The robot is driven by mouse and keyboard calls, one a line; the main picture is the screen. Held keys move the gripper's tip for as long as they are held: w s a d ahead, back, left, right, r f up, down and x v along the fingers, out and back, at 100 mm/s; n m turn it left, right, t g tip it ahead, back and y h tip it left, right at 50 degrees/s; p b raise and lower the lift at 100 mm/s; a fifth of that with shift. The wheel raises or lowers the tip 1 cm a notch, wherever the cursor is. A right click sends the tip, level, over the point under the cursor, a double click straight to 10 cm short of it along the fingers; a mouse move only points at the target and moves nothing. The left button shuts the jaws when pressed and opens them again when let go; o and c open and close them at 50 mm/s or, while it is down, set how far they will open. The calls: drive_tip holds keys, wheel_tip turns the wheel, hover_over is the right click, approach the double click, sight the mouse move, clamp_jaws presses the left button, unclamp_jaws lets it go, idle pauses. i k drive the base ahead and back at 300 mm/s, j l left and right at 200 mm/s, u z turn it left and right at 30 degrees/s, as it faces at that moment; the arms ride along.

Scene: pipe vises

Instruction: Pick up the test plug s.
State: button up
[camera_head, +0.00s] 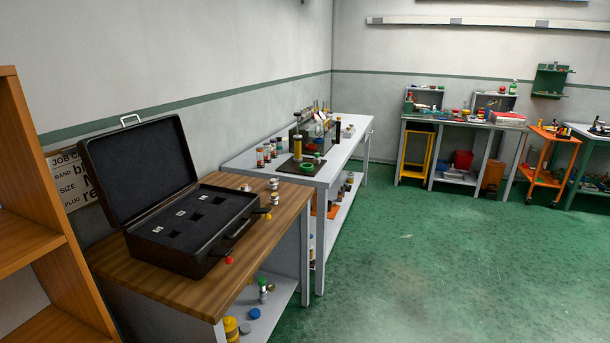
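Small silvery plug-like pieces stand on the wooden bench top (245,262), right of the open black case. One (273,184) is near the back edge, another (274,198) is just in front of it, and a smaller one (246,188) is to the left. I cannot tell from here which, if any, is the test plug s. The case (185,262) has a dark foam insert with several square slots and small white labels, too small to read. My gripper is not in view.
An orange-brown shelf (30,215) stands close at the left. A partly hidden job card (75,180) is behind the case. A grey bench (262,172) with jars and tools stands beyond. Red (229,260) and orange (268,217) knobs lie by the case. Green floor (430,260) is clear at right.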

sight(273, 197)
drive_tip(key=i+u, duration=0.15)
drive_tip(key=i, duration=0.45)
drive_tip(key=i+l+u, duration=0.1)
drive_tip(key=i, duration=0.5)
drive_tip(key=i+l+u, duration=0.15)
drive_tip(key=i, duration=0.45)
drive_tip(key=i+l+u, duration=0.6)
drive_tip(key=i, duration=0.2)
